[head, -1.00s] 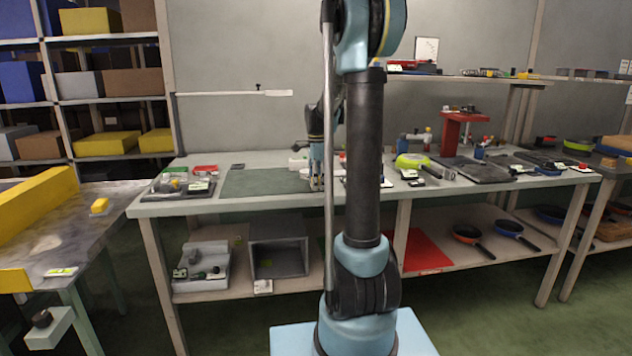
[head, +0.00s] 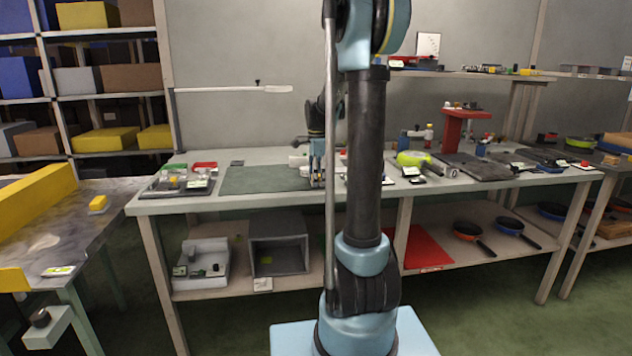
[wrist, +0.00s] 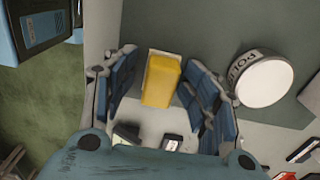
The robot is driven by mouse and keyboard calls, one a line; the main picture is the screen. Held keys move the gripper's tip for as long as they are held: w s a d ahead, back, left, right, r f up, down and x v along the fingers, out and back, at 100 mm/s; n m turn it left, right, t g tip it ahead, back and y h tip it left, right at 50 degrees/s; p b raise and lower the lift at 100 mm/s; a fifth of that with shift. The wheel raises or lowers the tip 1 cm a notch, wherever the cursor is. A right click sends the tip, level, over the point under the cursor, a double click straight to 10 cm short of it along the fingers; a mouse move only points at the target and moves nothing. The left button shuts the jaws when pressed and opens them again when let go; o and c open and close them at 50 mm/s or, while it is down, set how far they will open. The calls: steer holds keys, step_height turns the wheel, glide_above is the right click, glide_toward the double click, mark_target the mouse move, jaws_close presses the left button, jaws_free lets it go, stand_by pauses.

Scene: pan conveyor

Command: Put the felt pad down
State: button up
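In the wrist view a yellow block (wrist: 161,80) with a pale layer showing along its far edge lies between the two blue-grey fingers of my gripper (wrist: 164,84). I take it to be the felt pad; its underside is hidden. The fingers stand apart, with gaps visible on both sides of the block, so my gripper looks open around it. The block appears to rest on the bench by the edge of the green mat (wrist: 215,25). In the head view my gripper (head: 317,178) is low over the bench, partly hidden by my arm, and the block cannot be made out.
A round white tin (wrist: 263,81) with dark lettering stands right of my gripper, close to the right finger. Small dark items (wrist: 172,142) lie on the near side. A tray of parts (head: 180,182) is at the bench's left end. The mat's left part is clear.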

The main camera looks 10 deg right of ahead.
step_height(320, 180, up, 12)
steer(key=s+f+n, duration=0.2)
steer(key=s+n, duration=0.3)
steer(key=s, duration=0.6)
steer(key=s+f+n+t, duration=0.1)
steer(key=s+f+n, duration=0.5)
steer(key=s+f, duration=0.3)
steer(key=s+f+n+t, duration=0.1)
steer(key=s+f+n, duration=0.6)
steer(key=s, duration=0.7)
step_height(320, 180, down, 3)
steer(key=shift+s+r, duration=0.1)
steer(key=shift+s, duration=0.25)
steer(key=shift+w+f, duration=0.2)
steer(key=shift+w, duration=0.2)
steer(key=shift+o, duration=0.2)
